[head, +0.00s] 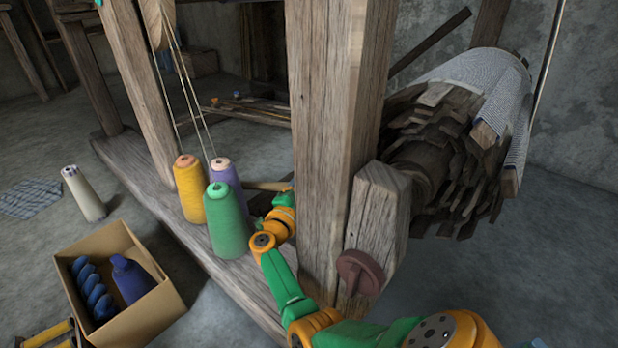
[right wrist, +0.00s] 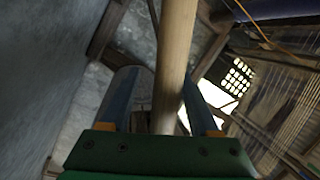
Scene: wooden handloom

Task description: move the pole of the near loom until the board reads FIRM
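The pole, a pale round wooden bar (right wrist: 178,45), runs lengthwise through the right wrist view. In the head view, a short pale bar (head: 266,186) behind the thread cones looks like part of it. My right gripper (right wrist: 158,78) has its two blue fingers apart, one on each side of the pole. A gap shows on the left side; the right finger is close, and contact cannot be told. In the head view my right arm reaches around the front post, and the fingers are hidden. No board or reading is visible. My left gripper is not in view.
Yellow, purple and green thread cones (head: 228,222) stand on the loom's base beam (head: 150,190), close to my right arm. The thick post (head: 325,130) and a slatted roller (head: 440,140) flank it. A cardboard box (head: 165,315) sits on the floor at left.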

